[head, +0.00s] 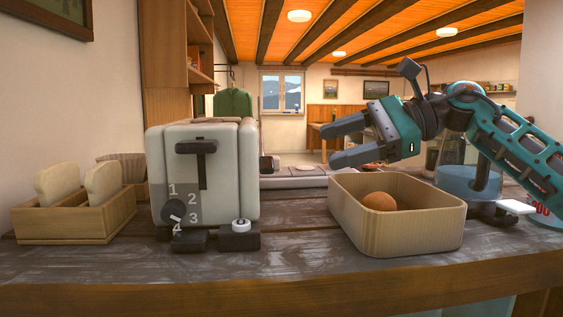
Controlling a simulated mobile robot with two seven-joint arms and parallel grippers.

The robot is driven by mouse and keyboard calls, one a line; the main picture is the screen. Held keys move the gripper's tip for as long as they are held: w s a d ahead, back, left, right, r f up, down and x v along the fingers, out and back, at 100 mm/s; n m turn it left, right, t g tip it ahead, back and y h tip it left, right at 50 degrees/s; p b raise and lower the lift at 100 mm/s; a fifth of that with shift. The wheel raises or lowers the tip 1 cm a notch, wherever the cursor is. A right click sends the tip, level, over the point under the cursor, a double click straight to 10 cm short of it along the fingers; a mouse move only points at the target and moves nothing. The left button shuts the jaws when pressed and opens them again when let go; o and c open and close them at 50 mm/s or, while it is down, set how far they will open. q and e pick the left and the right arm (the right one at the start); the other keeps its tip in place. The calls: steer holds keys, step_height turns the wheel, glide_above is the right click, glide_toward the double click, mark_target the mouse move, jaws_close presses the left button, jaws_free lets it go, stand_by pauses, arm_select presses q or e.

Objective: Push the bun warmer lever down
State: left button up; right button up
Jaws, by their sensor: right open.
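The bun warmer (231,175) is a pale toaster-like box standing upright left of the middle of the counter. Its dark T-shaped lever (197,147) sits near the top of a vertical slot on the front face. Below it are a dark dial (173,211) and the numbers 1 to 4. My right gripper (326,143) is open and empty, pointing left above the back of a wooden box, to the right of the warmer and clear of the lever. My left gripper is not in view.
A wooden box (405,234) holding a round brown bun (379,201) stands right of the warmer. A wooden holder with bread slices (78,221) stands at the left. A white-topped button (240,225) sits at the warmer's base. The counter's front strip (290,272) is free.

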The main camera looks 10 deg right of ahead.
mark_target(267, 165)
steer(key=x, duration=1)
steer(key=shift+b, duration=0.45)
steer(key=shift+w, duration=0.1)
jaws_close()
